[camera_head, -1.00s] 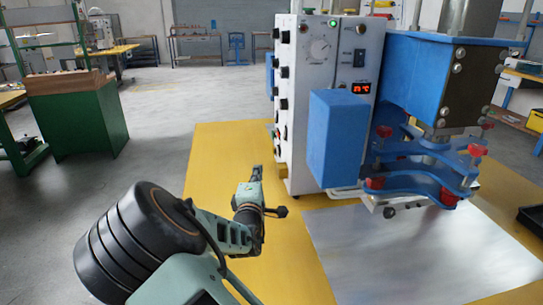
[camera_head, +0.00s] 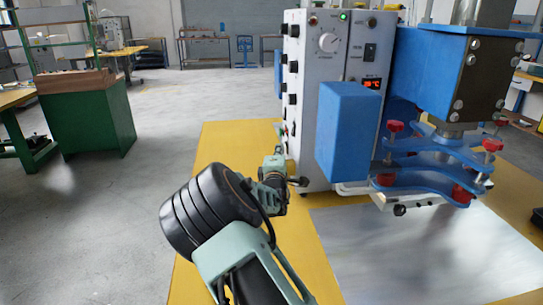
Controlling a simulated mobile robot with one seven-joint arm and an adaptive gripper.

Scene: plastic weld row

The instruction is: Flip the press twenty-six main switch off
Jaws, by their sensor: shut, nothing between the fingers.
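The press (camera_head: 313,105) stands on the yellow table, with a white control cabinet and a blue head at right. Several black knobs (camera_head: 292,66) run down the cabinet's left side, with a small red part low down. I cannot read which control is the main switch. My gripper (camera_head: 280,150) is shut and empty, close to the cabinet's lower left side. Contact cannot be told; its fingertips are small.
A blue box (camera_head: 346,130) projects from the cabinet front. Blue plates with red knobs (camera_head: 430,165) hang over a silver plate (camera_head: 420,255) at right. The yellow table (camera_head: 225,145) is bare left of the press. A green bench (camera_head: 85,115) stands at left across open floor.

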